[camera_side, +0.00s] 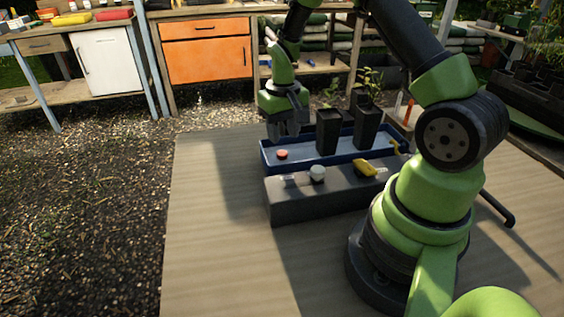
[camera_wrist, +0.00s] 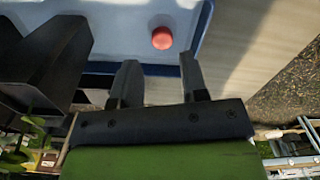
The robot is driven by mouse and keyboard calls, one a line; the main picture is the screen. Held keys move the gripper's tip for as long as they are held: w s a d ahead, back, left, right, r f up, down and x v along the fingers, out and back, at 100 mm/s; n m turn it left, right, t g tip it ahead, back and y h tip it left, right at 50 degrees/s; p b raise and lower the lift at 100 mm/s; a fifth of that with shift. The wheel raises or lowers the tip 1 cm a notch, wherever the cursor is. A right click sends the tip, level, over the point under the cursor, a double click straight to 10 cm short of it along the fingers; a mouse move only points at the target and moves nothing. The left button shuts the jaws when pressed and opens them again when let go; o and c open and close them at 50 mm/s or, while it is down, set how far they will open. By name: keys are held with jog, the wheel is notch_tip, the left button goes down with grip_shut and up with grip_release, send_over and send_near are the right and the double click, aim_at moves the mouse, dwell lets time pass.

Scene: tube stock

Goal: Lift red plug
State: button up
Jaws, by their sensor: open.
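The red plug (camera_side: 282,154) is small and round and sits at the left end of the shallow blue tray (camera_side: 345,157). In the wrist view, the red plug (camera_wrist: 162,38) lies on the pale tray floor, beyond my fingertips and close to the tray's edge. My gripper (camera_side: 284,132) points down above the left end of the tray, over the plug and apart from it. In the wrist view, my gripper (camera_wrist: 158,72) has its two fingers spread with nothing between them. Nothing hides the plug.
Two black pots, one at the left (camera_side: 328,131) and one with a seedling (camera_side: 367,122), stand in the tray right of the plug. In front is a dark block (camera_side: 290,208) with a white knob (camera_side: 317,172) and a yellow part (camera_side: 366,168). The tabletop left is clear.

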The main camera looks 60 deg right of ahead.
aim_at(282, 153)
notch_tip(282, 153, down, 6)
jog(key=shift+w+a+f, duration=0.1)
jog(key=shift+w+f, duration=0.05)
jog(key=shift+f, duration=0.1)
jog(key=c, duration=0.7)
